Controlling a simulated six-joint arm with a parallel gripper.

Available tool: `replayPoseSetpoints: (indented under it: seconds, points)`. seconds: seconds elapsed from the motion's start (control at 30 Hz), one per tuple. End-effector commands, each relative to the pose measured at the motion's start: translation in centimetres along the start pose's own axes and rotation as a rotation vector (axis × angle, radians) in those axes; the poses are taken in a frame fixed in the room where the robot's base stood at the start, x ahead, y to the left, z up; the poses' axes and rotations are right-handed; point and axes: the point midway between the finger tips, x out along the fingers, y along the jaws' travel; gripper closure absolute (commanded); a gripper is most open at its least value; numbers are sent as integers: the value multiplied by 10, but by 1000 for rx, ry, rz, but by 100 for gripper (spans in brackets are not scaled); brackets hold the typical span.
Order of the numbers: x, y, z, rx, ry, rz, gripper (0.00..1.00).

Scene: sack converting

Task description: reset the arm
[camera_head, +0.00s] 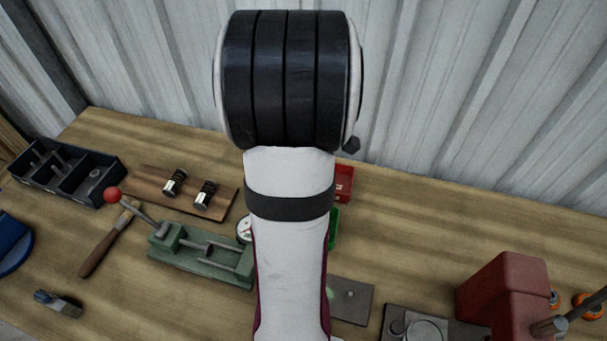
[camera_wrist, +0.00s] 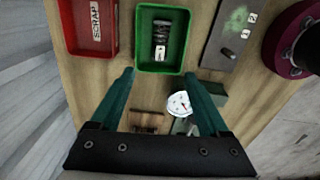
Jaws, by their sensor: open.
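My gripper (camera_wrist: 160,95) shows in the wrist view with its two green fingers spread apart and nothing between them. It hangs above the wooden bench, near the green tray. In the head view my own arm stands upright in the middle and hides the gripper and part of the bench behind it.
A red SCRAP tray (camera_wrist: 112,28) and a green tray (camera_wrist: 185,62) holding dark parts sit side by side. Corrugated wall (camera_head: 480,90) closes the back.

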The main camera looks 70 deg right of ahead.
Motion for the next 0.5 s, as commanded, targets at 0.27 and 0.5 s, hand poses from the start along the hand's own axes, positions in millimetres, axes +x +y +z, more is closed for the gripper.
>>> replayPoseSetpoints:
  seconds: [0.27, 0.5]
  points:
    - [-42, 0, 0, 0, 0, 0, 21]
    - [-53, -25, -35, 34, 11, -4, 21]
